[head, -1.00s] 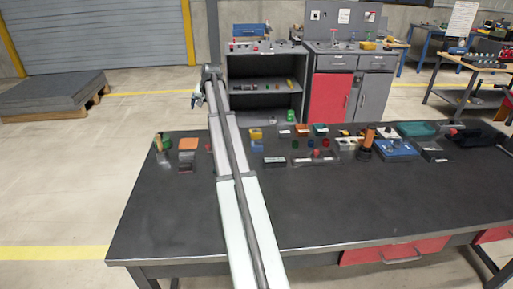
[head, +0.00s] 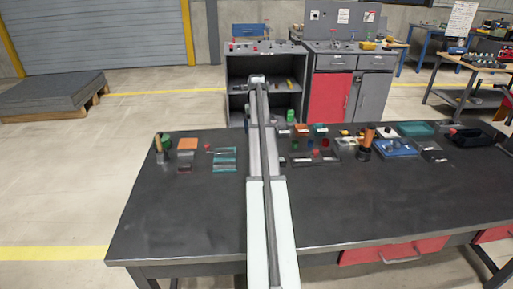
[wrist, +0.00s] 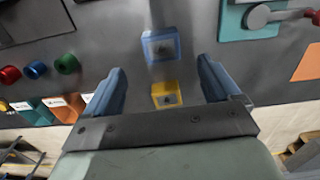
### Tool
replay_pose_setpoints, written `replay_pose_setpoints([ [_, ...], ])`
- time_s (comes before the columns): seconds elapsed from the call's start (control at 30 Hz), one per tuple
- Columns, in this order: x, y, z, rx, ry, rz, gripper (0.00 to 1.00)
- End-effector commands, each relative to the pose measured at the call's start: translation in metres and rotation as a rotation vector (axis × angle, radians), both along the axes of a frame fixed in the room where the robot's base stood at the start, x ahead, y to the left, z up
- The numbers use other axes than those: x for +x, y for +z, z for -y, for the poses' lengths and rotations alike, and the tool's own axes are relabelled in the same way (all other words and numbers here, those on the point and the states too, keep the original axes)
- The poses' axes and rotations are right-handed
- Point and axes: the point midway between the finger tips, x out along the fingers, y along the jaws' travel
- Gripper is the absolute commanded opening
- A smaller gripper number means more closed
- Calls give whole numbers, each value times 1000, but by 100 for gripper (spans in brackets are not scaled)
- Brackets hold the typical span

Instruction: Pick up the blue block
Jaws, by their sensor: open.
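In the wrist view the blue block (wrist: 160,45) lies on the dark table top, near the picture's middle. A yellow block (wrist: 166,94) sits just below it in the picture, between my fingers. My gripper (wrist: 161,68) is open and empty, with its blue fingers spread to the left and right. The blue block shows slightly beyond the fingertips, centred between them. It is not touched by either finger. In the head view my arm hides both blocks and my gripper.
On the table (head: 190,230), an orange square piece (head: 187,144) and a teal holder (head: 224,158) lie left of my arm. Red, blue and green round pieces (wrist: 38,68) lie left in the wrist view. A blue tray (head: 395,149) is farther right. The front of the table is clear.

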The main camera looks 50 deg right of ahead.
Motion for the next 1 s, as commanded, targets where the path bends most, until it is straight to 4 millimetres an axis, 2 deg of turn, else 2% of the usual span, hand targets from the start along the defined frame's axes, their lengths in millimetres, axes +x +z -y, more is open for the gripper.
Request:
replay_pose_setpoints([
  [0.13,0,-25,-1,1,0,-1,89],
  [0.47,1,-45,-1,0,0,1,89],
  [0.73,2,-79,-2,1,-1,1,89],
  [1.0,2,-87,-1,-1,-1,1,89],
])
